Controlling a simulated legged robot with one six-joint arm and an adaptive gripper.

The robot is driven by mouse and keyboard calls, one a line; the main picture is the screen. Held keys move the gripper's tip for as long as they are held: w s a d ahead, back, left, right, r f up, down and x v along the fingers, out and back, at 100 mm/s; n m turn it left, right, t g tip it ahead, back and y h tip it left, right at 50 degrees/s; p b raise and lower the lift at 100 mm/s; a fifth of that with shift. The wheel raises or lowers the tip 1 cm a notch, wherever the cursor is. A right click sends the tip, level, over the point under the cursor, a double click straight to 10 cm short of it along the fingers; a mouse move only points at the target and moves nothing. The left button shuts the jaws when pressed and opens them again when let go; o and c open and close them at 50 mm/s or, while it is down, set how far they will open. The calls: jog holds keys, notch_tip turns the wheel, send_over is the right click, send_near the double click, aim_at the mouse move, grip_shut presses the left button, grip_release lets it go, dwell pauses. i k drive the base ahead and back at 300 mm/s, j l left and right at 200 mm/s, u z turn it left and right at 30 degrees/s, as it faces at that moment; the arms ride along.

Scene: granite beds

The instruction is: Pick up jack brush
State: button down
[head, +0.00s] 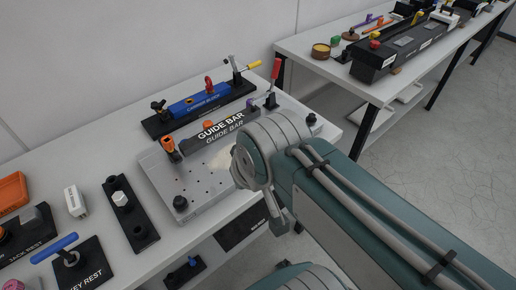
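I cannot pick out a jack brush for certain. A black block labelled "JACK REST" (28,236) stands at the left edge, cut off by the frame, with a grey and orange object on it. A small pale bristle-like patch (222,160) shows on the grey plate beside my arm, partly hidden; I cannot tell what it is. My arm reaches in from the lower right and its big joint covers the right part of the plate. My gripper's fingers do not show.
A grey holed plate (190,187) carries a black "GUIDE BAR" (222,128). Behind it is a blue bar fixture (200,101). A blue-handled key on a "KEY REST" (80,267), a black socketed strip (131,217), a white block (75,201) and an orange tray (12,192) stand left. A second bench (310,62) is at right.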

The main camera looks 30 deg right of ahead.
aim_at(76, 202)
jog(key=i+j, duration=0.1)
jog(key=j, duration=0.65)
jog(key=i+j+z, duration=0.1)
jog(key=j, duration=0.6)
